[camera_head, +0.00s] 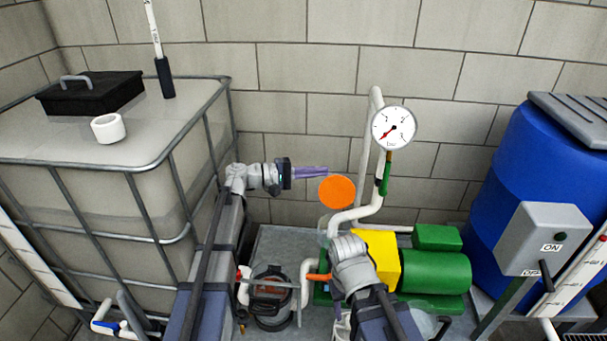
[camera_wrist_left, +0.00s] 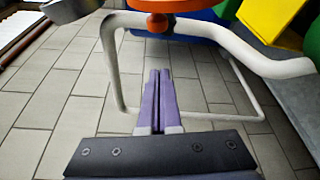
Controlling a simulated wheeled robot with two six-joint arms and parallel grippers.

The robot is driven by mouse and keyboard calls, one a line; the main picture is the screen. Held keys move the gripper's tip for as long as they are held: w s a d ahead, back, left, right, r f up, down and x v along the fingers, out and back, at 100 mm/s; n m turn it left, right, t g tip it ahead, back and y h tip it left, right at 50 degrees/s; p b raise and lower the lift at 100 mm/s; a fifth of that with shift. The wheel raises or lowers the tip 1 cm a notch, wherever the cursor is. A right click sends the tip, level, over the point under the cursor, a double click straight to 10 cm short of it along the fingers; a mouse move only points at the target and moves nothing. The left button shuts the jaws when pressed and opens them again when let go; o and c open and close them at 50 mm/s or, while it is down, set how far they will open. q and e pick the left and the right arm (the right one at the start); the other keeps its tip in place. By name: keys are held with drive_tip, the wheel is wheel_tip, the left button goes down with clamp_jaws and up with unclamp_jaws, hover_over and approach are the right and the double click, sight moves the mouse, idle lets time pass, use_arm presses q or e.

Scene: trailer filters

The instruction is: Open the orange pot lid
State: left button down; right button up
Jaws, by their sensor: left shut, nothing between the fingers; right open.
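The orange pot lid (camera_head: 337,191) shows in the head view as a round disc above a pale, see-through pot (camera_head: 324,224). I cannot tell whether lid and pot touch. My left gripper (camera_head: 326,172) comes in from the left, its purple fingers level and just beyond the lid's upper left edge. In the left wrist view the fingers (camera_wrist_left: 158,72) are pressed together and empty. The orange lid (camera_wrist_left: 175,5) is cut off at the top there, with a round orange knob (camera_wrist_left: 157,23) below it.
A white pipe (camera_head: 371,205) with a pressure gauge (camera_head: 394,127) rises right of the lid. A green pump (camera_head: 435,271) and yellow box (camera_head: 382,255) lie below right. A caged tank (camera_head: 120,200) stands left, a blue barrel (camera_head: 530,150) right. The wall is behind.

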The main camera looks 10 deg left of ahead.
sight(337, 189)
use_arm(q)
drive_tip(key=shift+s+d+r+p, duration=0.2)
drive_tip(key=shift+s+d, duration=0.5)
drive_tip(key=shift+s, duration=0.05)
drive_tip(key=shift+s+d+r+p, duration=0.15)
drive_tip(key=shift+s+d+p, duration=0.05)
drive_tip(key=shift+s+d, duration=0.55)
drive_tip(key=shift+s+r+p, duration=0.55)
drive_tip(key=shift+s+r, duration=0.05)
drive_tip(key=shift+s, duration=0.1)
